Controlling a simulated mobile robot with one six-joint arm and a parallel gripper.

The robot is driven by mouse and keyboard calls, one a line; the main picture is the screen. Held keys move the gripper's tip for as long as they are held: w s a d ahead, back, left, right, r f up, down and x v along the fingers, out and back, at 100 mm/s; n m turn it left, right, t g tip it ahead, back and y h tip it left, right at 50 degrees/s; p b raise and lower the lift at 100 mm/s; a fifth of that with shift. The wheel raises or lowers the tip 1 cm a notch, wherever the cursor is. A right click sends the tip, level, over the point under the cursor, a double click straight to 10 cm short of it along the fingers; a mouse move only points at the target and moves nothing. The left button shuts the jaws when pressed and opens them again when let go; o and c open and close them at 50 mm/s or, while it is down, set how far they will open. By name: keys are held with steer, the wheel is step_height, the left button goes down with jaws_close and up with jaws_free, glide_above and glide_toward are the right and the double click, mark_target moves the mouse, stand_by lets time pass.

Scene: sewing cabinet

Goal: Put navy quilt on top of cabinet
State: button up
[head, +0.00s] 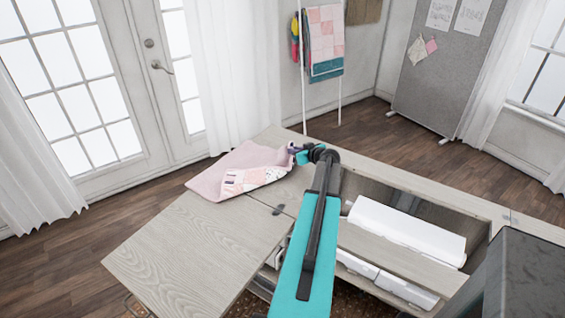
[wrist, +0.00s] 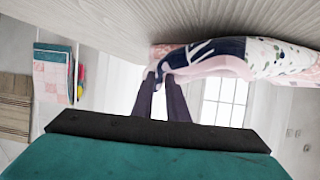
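The quilt (head: 235,170) lies draped on the cabinet top (head: 220,235) at its back left corner. It shows mostly pale pink in the head view, with a patterned patchwork strip, and its left part hangs past the edge. In the wrist view, the quilt (wrist: 222,48) shows a navy part, a white floral print and a pink underside. My gripper (head: 297,151) is at the quilt's right end, low over the cabinet top. Its fingers (wrist: 160,76) close in on the navy tip, which sits between them. The exact contact is small and partly hidden.
A white sewing machine (head: 405,233) lies in the cabinet's open recess, right of my arm. A ladder rack (head: 325,45) with a folded patchwork quilt stands behind. A dark block (head: 525,275) rises at the lower right.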

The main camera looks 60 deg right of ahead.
steer(key=o, duration=0.9)
steer(key=shift+s+a, duration=0.1)
steer(key=shift+s, duration=0.05)
steer(key=b+v, duration=0.4)
steer(key=v, duration=0.9)
steer(key=shift+s+r, duration=0.1)
steer(key=shift+s, duration=0.15)
steer(key=shift+r, duration=0.1)
